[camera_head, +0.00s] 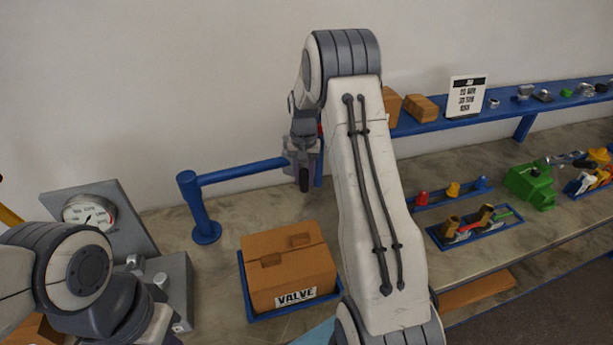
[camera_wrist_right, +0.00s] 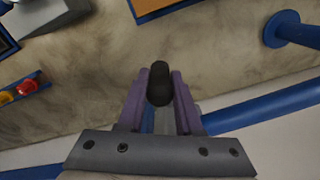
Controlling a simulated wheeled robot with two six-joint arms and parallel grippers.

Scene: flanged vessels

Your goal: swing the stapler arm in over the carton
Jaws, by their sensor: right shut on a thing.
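The stapler arm (camera_head: 243,172) is a blue bar running right from the top of a blue post (camera_head: 199,210), along the wall behind the carton. The carton (camera_head: 290,265) is brown, labelled VALVE, in front of the bar, which is not over it. My right gripper (camera_head: 303,165) is at the bar's right end, shut on a black grip. In the right wrist view, the black grip (camera_wrist_right: 159,83) is between the fingers, and the bar (camera_wrist_right: 265,105) runs right. My left arm shows at lower left; its gripper is out of view.
The carton sits in a blue tray (camera_head: 248,301). A gauge panel (camera_head: 100,215) and grey box stand at left. A blue shelf (camera_head: 420,125) with parts and a sign is at back right; trays and a green vise (camera_head: 531,186) are at right. Bare bench lies between bar and carton.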

